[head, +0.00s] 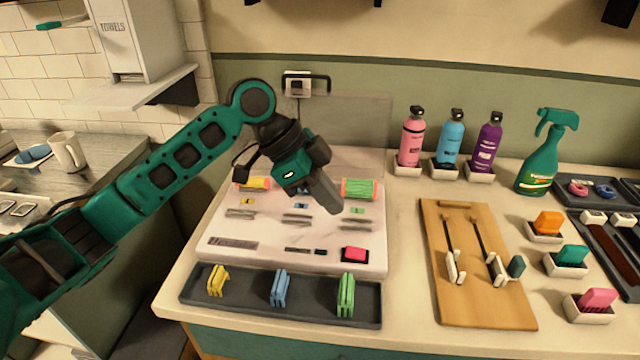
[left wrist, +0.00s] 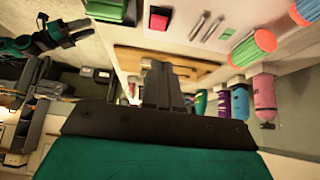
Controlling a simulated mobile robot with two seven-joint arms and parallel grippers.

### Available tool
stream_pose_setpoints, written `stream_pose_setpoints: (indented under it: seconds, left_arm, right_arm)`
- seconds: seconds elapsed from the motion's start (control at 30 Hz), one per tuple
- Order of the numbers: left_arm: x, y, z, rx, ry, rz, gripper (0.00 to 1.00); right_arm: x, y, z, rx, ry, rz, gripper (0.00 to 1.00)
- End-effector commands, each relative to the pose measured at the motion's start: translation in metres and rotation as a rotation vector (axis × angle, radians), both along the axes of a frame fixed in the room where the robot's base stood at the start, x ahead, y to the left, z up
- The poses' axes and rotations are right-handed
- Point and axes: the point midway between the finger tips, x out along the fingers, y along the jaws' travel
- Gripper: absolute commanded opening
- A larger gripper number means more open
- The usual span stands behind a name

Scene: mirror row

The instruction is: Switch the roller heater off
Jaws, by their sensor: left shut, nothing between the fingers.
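The roller heater (head: 215,252) is a pale, low unit on the counter, with a yellow roller (head: 258,183) and a green roller (head: 359,188) at its back. Its pink-red switch (head: 354,254) sits at the front right corner; the switch also shows in the left wrist view (left wrist: 159,19). Which way the switch is tipped I cannot tell. My left gripper (head: 331,206) is shut and empty above the heater, behind the switch and apart from it. My left arm hides the heater's back middle. In the left wrist view, a teal and black shape at upper left looks like my right arm.
A dark tray (head: 230,303) with yellow, blue and green clips lies in front of the heater. A wooden board (head: 462,300) with two dark-handled tools lies to the right. Several bottles (head: 411,140) stand behind it. A wall socket (head: 297,86) is behind the heater.

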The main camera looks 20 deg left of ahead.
Motion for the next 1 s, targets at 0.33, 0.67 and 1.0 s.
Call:
stream_pose_setpoints:
  seconds: [0.33,0.67,1.0]
  left_arm:
    - [0.006,-0.023,-0.061,0.001,0.004,0.001,0.00]
    - [0.005,-0.019,-0.079,0.001,-0.001,0.001,0.00]
    - [0.005,-0.018,-0.084,-0.024,-0.003,0.002,0.00]
  right_arm:
    - [0.000,0.000,-0.004,0.001,-0.001,0.001,0.43]
    - [0.005,0.000,-0.002,0.000,-0.011,0.001,0.43]
    - [0.005,0.000,-0.006,0.000,-0.011,0.001,0.43]
